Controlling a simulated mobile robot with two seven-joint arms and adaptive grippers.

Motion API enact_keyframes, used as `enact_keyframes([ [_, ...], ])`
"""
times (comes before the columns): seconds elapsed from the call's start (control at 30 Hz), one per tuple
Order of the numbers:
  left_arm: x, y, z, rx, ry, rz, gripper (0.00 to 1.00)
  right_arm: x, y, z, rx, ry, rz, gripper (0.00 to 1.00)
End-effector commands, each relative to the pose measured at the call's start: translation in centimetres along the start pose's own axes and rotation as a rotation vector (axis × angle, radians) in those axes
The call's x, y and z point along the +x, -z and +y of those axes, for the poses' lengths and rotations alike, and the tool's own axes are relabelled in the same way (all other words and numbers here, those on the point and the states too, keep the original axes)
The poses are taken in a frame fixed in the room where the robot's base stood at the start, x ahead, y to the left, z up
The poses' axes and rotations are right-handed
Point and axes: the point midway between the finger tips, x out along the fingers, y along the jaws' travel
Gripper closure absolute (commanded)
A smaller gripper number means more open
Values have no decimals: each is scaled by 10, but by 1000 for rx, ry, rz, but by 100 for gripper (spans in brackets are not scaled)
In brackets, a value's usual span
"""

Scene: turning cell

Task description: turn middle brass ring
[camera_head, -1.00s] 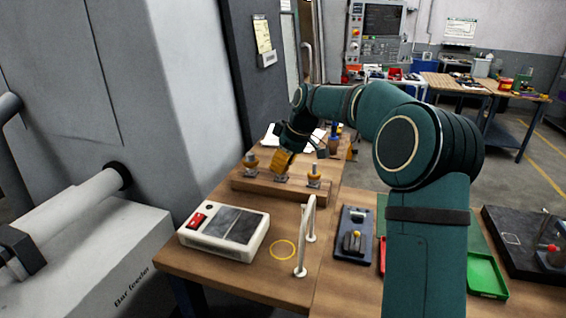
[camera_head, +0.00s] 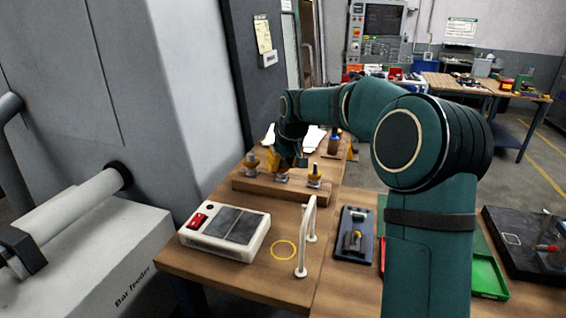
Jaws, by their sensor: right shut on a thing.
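Three brass rings stand in a row on a wooden block (camera_head: 262,192) on the bench. The left ring (camera_head: 250,164) and the right ring (camera_head: 314,173) stand free. The middle brass ring (camera_head: 282,174) is mostly hidden by my right gripper (camera_head: 281,166), which comes down on it from above and is shut on it. The gripper's fingers and the ring overlap, so the exact grip does not show. My left gripper is not in view.
A white box with a red switch (camera_head: 225,228) and a white bar handle (camera_head: 306,238) stand in front of the block. A dark tray (camera_head: 353,234) and a green tray (camera_head: 489,275) lie to the right. A grey machine wall (camera_head: 190,90) rises on the left.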

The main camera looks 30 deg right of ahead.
Motion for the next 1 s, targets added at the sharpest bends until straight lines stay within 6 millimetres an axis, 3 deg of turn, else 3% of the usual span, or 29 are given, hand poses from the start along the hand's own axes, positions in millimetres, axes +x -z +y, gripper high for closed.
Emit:
enact_keyframes([
  [0.77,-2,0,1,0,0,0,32,-1,1,-1,106,-44,3,99],
  [0.8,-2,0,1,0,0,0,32,-1,1,-1,106,-44,3,50],
  [0.87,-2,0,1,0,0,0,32,-1,1,-1,106,-44,3,29],
  [1.0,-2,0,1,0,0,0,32,-1,1,0,106,-44,2,25],
])
